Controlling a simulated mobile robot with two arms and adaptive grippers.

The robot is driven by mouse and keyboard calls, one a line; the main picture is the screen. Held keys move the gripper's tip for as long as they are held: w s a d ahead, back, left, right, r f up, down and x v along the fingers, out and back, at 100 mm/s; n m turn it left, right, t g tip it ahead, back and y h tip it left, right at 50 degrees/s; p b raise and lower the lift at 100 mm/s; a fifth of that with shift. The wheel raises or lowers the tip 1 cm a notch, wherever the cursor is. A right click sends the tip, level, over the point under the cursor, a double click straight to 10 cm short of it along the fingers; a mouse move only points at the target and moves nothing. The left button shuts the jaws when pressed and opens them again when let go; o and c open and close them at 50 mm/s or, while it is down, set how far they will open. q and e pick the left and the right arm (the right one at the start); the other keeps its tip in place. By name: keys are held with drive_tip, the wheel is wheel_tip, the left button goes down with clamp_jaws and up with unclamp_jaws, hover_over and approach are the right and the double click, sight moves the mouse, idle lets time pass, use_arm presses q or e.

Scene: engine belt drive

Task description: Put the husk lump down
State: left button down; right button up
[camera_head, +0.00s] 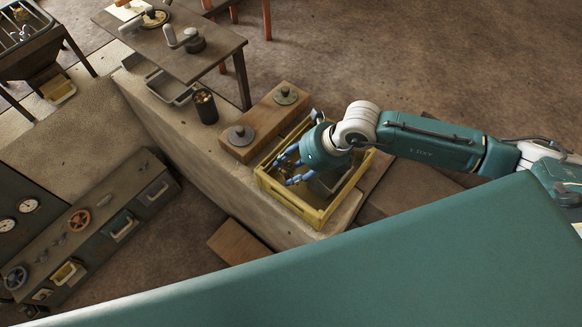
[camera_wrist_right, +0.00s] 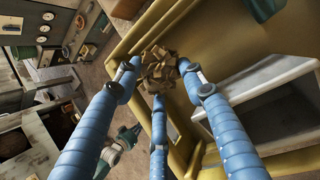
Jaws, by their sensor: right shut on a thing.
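The husk lump (camera_wrist_right: 158,66) is a brown, flaky clump between the blue fingertips in the right wrist view. My right gripper (camera_head: 284,171) has three blue fingers and is shut on it; the right wrist view shows the fingertips (camera_wrist_right: 157,75) around the lump. In the head view the gripper is over the left part of a yellow crate (camera_head: 289,199), and the lump is too small to make out clearly. The crate wall shows in the right wrist view (camera_wrist_right: 150,25). I cannot tell whether the lump touches the crate. My left gripper is not in view.
A grey box-like part (camera_wrist_right: 262,95) is inside the crate on the right. A wooden block (camera_head: 262,120) with two round knobbed lids stands beside the crate, on a long stone ledge (camera_head: 190,150). A dark cup (camera_head: 205,106) stands farther left. A wooden table (camera_head: 185,55) is behind.

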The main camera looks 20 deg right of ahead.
drive_tip(key=shift+f, duration=0.5)
drive_tip(key=shift+f+b, duration=0.65)
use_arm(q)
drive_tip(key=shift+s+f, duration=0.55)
use_arm(e)
drive_tip(key=o, duration=1)
drive_tip(key=shift+c, duration=0.2)
drive_tip(key=shift+r, duration=0.1)
